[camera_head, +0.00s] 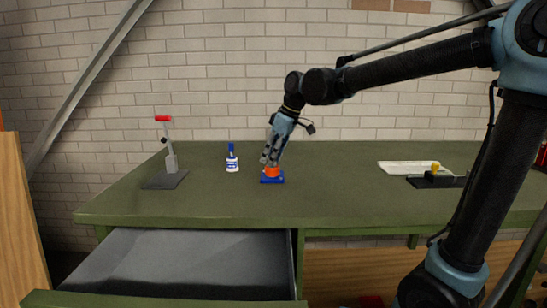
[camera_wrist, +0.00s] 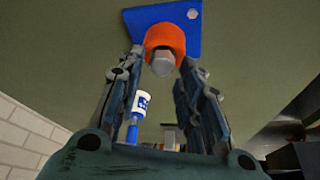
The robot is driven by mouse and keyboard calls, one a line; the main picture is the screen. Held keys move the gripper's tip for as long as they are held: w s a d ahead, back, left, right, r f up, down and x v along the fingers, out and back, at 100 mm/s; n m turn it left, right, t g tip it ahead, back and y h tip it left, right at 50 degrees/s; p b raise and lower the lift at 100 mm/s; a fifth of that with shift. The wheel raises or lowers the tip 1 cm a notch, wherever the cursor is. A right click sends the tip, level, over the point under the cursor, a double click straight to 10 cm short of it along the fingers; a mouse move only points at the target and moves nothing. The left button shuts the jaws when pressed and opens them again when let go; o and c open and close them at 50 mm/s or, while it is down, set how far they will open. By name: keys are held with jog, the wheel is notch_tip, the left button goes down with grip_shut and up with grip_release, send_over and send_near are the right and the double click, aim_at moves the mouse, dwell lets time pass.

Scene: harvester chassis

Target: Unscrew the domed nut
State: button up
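A grey piece with a rounded end, which looks like the domed nut (camera_wrist: 162,64), sticks out of an orange round part (camera_wrist: 165,36) in the wrist view. The orange part stands on a blue base plate (camera_wrist: 190,14) on the green table. In the head view the orange part (camera_head: 272,171) and blue plate (camera_head: 272,180) are near the table's middle, under my gripper (camera_head: 268,163). In the wrist view my gripper (camera_wrist: 162,58) is open, its fingers spaced on either side of the nut. Whether a fingertip touches the nut or orange part is unclear.
A white and blue bottle (camera_head: 232,162) stands left of the blue plate. Further left is a red-handled lever (camera_head: 170,160) on a grey plate. A white tray (camera_head: 405,168) and a black fixture with a yellow knob (camera_head: 436,169) are at right. An open drawer (camera_head: 180,262) juts out below.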

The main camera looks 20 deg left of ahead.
jog(key=shift+m+t+h, duration=0.3)
jog(key=shift+m+t, duration=0.7)
jog(key=shift+m, duration=1.5)
jog(key=shift+c, duration=0.4)
grip_shut()
jog(key=shift+n+g, duration=1)
jog(key=shift+n, duration=1.6)
jog(key=shift+n, duration=0.3)
jog(key=n+g, duration=0.2)
jog(key=n, duration=0.2)
jog(key=shift+n, duration=0.3)
